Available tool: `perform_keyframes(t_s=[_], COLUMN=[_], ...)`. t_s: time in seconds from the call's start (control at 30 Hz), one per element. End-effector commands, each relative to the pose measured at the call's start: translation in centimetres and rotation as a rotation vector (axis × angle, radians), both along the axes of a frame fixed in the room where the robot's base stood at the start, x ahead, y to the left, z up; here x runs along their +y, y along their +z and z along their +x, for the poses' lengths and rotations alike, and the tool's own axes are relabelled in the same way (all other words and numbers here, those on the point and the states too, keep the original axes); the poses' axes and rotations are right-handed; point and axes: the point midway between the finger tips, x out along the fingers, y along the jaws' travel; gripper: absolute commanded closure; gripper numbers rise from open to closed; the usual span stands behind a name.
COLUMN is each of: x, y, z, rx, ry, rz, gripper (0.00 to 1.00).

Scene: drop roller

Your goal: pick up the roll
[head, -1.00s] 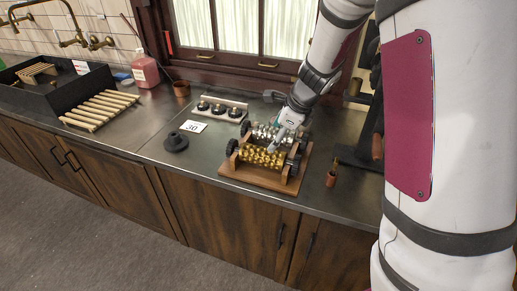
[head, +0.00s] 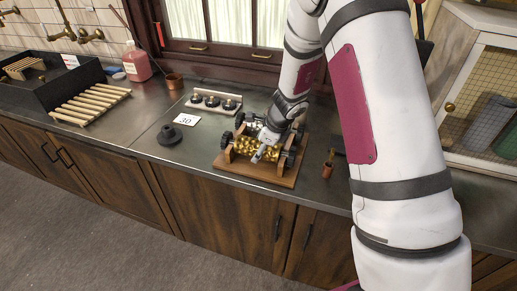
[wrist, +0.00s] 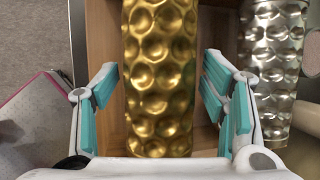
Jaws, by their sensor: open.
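A gold dimpled roll (head: 243,147) lies in a wooden stand (head: 262,172) on the counter, with black knobs at the sides. It fills the middle of the wrist view (wrist: 160,80). My gripper (head: 262,154) is over the gold roll. In the wrist view its teal-padded fingers (wrist: 160,92) are open, one on each side of the roll, with small gaps between pads and roll. A silver dimpled roll (wrist: 272,62) lies to the right of the right finger. In the head view my gripper and arm hide part of both rolls.
A black flanged piece (head: 169,134) and a card marked 30 (head: 187,119) lie left of the stand. A rack of black knobs (head: 214,103) is behind. A small wooden-handled tool (head: 328,165) stands to the right. A mesh-front cabinet (head: 485,100) is at far right.

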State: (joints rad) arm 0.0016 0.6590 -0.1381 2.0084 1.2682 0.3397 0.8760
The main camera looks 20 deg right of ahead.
Motion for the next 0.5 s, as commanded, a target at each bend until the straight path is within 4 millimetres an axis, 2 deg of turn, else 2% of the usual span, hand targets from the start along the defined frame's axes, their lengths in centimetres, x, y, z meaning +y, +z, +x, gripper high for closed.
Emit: perform_keyframes(t_s=[0.13, 0.37, 0.5], x=[0.28, 0.31, 0.31], y=[-1.14, -1.22, -1.20], z=[0.43, 0.49, 0.48], rx=[0.001, -0.001, 0.000], ry=[-0.001, 0.001, 0.001], rz=[0.001, 0.000, 0.001], gripper=[0.34, 0.34, 0.63])
